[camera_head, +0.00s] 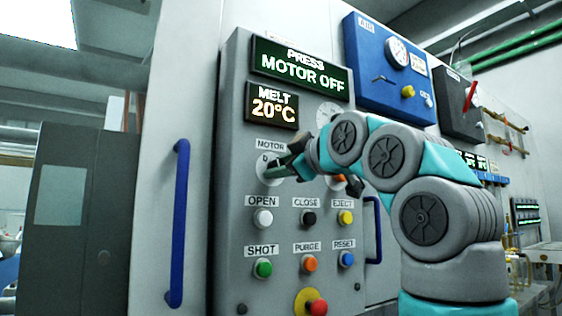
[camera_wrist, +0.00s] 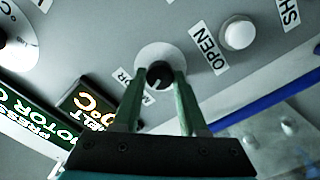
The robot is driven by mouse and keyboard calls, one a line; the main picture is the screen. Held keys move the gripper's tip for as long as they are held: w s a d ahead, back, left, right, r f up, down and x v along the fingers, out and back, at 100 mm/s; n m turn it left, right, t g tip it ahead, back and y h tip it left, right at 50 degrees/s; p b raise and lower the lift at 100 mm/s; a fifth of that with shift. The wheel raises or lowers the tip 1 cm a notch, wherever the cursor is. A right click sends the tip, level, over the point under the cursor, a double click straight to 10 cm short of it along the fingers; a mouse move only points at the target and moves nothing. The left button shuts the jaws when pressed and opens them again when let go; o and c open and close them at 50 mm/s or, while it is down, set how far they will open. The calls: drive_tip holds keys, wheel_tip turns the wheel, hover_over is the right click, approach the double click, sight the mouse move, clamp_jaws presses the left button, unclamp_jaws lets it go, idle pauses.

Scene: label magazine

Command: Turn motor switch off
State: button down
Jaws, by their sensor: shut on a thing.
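The motor switch is a black rotary knob on a round pale plate (camera_head: 264,172), below the MOTOR label on the grey control panel (camera_head: 232,215). My gripper (camera_head: 292,172) reaches it from the right and partly hides it in the head view. In the wrist view the black knob (camera_wrist: 159,75) sits between the two green fingers of my gripper (camera_wrist: 160,88), which are shut on it. A pale mark shows on the knob's face. The display (camera_head: 302,70) reads PRESS MOTOR OFF.
Below the switch are the white OPEN button (camera_head: 262,218), black CLOSE button (camera_head: 308,218) and several coloured buttons. A red stop button (camera_head: 317,307) is at the bottom. A blue handle (camera_head: 179,222) stands out left of the panel. The MELT display (camera_head: 272,104) reads 20°C.

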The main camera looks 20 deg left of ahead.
drive_tip(key=shift+n+p, duration=0.9)
drive_tip(key=shift+n, duration=0.9)
drive_tip(key=shift+c, duration=2.2)
unclamp_jaws()
drive_tip(key=b+v, duration=0.1)
drive_tip(key=v, duration=0.6)
drive_tip(key=shift+s+d+b, duration=0.25)
drive_tip(key=shift+s+b, duration=0.05)
